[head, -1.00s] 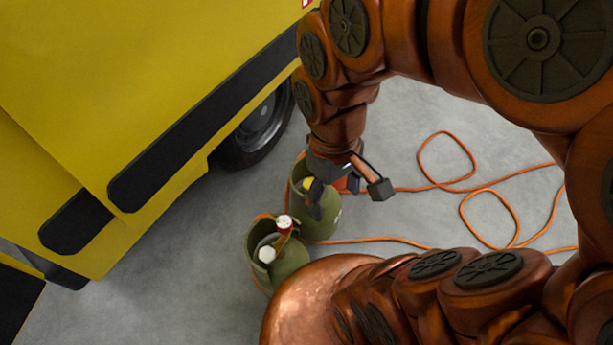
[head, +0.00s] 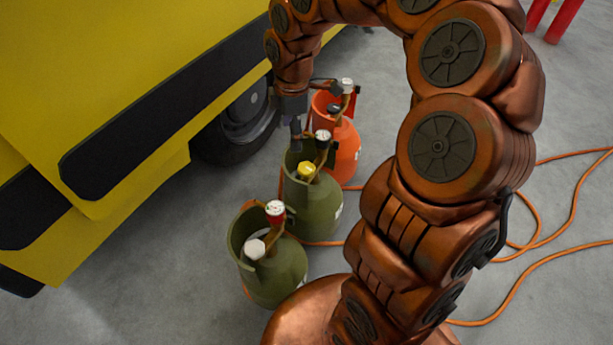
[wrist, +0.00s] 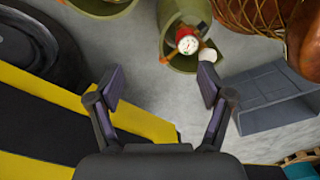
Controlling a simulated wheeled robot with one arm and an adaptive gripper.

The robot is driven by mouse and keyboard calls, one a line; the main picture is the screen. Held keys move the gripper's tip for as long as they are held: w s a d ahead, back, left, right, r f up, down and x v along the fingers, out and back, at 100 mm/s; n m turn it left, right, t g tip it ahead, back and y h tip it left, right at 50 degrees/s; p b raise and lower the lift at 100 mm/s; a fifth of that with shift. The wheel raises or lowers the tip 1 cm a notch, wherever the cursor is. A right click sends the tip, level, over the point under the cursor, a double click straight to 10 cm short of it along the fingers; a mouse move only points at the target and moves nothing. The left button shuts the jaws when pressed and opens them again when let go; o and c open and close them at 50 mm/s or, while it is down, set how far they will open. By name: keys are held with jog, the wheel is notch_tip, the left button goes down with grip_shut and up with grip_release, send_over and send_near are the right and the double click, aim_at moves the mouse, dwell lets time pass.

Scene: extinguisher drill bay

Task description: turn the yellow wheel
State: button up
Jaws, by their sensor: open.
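The yellow wheel (head: 306,170) sits on top of the middle cylinder (head: 318,205), a green one with a collar, beside a white-faced gauge (head: 322,135). My gripper (head: 309,111) is open and empty, above and beyond the yellow wheel, apart from it. One finger hangs near the far rim of the green collar. In the wrist view my open gripper (wrist: 160,84) has nothing between its fingertips. The yellow wheel does not show there.
A nearer green cylinder (head: 279,275) has a white wheel (head: 254,249) and a red-rimmed gauge (head: 275,208). An orange cylinder (head: 345,150) with a black wheel (head: 334,109) stands behind. A yellow vehicle (head: 110,70) stands left. An orange hose (head: 540,262) lies on the floor at right.

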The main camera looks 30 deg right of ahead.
aim_at(306, 167)
jog(key=w+d+f+n+b, duration=0.1)
jog(key=w+d+f+b, duration=0.1)
jog(key=f, duration=0.3)
jog(key=w+d+f+n+b, duration=0.1)
jog(key=w+d+f+b, duration=0.1)
jog(key=f, duration=0.4)
jog(key=w+d+f+n+b, duration=0.1)
jog(key=w+d+f+b, duration=0.2)
jog(key=f, duration=0.2)
jog(key=shift+w+d+f+n+h, duration=0.1)
jog(key=shift+w+f+n+h, duration=0.1)
jog(key=shift+f+n+h, duration=0.15)
jog(key=shift+f+b, duration=1.25)
jog(key=shift+f, duration=2.55)
jog(key=shift+c, duration=0.3)
jog(key=c, duration=1.1)
